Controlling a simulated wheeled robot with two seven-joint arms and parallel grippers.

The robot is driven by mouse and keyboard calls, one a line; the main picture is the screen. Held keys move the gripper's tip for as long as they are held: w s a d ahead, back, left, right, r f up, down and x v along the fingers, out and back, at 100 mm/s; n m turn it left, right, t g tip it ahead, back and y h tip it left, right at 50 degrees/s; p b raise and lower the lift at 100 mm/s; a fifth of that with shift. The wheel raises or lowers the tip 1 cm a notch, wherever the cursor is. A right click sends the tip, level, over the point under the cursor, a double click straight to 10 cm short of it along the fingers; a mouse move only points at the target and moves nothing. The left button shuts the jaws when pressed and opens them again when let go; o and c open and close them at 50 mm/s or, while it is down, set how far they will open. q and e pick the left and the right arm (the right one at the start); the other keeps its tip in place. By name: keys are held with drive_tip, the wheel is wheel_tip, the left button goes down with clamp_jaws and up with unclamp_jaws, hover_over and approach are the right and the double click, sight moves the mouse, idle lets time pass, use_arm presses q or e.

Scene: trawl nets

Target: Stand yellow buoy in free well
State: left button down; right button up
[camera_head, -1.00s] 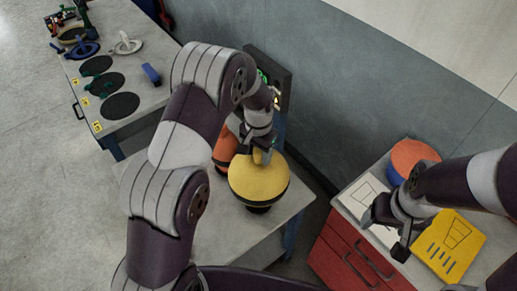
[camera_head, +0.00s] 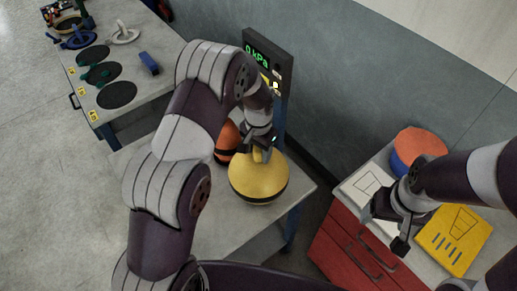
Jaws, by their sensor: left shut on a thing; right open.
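The yellow buoy (camera_head: 259,180) is a round yellow ball with a dark band near its bottom, at the middle of the head view. My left gripper (camera_head: 262,153) comes down from above and is shut on the top of the yellow buoy. I cannot tell whether the buoy touches the grey table (camera_head: 215,232) under it. My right gripper (camera_head: 387,228) is open and empty above the red cabinet (camera_head: 340,243).
An orange buoy (camera_head: 226,140) stands behind the yellow one, partly hidden by my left arm. An orange and blue round thing (camera_head: 418,148) and a yellow card (camera_head: 456,238) are on the cabinet.

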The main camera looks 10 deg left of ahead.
use_arm(q)
drive_tip(key=shift+f+b, duration=0.4)
drive_tip(key=shift+f, duration=0.1)
drive_tip(key=shift+c, duration=1.7)
unclamp_jaws()
drive_tip(key=shift+r, duration=0.25)
wheel_tip(320, 180, up, 8)
drive_tip(key=b, duration=0.3)
drive_tip(key=shift+r, duration=0.15)
wheel_tip(320, 180, up, 4)
drive_tip(key=shift+s+f+p, duration=0.1)
drive_tip(key=shift+f+p, duration=0.15)
drive_tip(key=shift+p, duration=0.25)
drive_tip(key=shift+r, duration=0.2)
